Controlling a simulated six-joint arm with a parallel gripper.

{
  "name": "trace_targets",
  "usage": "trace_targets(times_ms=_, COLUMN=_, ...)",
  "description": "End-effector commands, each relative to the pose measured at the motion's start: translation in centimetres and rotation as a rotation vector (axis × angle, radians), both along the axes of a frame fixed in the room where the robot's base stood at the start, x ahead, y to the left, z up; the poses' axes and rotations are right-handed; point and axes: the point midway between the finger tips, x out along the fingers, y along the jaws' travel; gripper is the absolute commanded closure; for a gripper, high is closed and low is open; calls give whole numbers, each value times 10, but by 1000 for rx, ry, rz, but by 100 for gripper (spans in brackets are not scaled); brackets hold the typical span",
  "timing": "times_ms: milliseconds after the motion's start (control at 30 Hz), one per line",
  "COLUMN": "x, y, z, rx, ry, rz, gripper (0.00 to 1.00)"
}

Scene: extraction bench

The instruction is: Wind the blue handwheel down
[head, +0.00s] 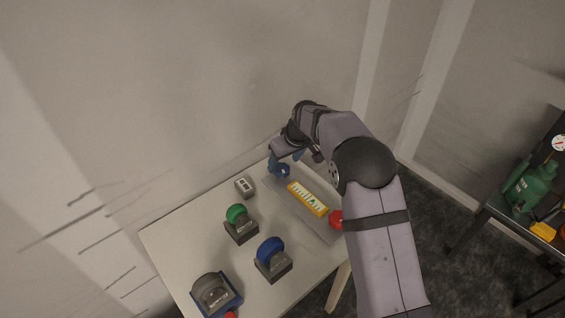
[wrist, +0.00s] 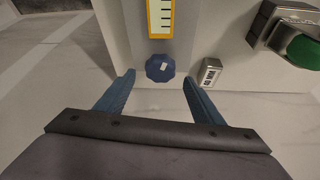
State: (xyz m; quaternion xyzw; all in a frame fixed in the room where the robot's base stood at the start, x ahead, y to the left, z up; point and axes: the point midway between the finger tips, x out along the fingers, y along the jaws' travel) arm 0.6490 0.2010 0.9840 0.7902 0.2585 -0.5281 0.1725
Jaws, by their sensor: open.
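A faceted blue handwheel (wrist: 161,68) with a white mark sits at one end of a grey panel, beside a yellow-framed scale (wrist: 161,17). In the head view the blue handwheel (head: 283,171) shows small, partly covered by my fingers. My gripper (wrist: 158,79) is open and empty, with one blue finger to each side of the wheel in the wrist view. Contact with it cannot be told. In the head view the yellow scale (head: 308,198) has a small green mark near its middle. A red knob (head: 336,219) is at the panel's other end.
The wall is close behind.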

Motion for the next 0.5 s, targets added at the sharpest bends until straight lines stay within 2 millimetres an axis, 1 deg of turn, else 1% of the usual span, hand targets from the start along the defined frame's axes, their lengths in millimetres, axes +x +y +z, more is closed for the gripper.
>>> trace_targets(times_ms=100, x=4, y=3, z=-12, rx=-1, ry=3, rz=0, gripper=38)
trace_targets(times_ms=233, x=7, y=6, z=-22, rx=-1, ry=1, rz=0, gripper=38)
trace_targets(times_ms=500, x=10, y=8, z=-31, rx=0, ry=0, rz=1, gripper=38)
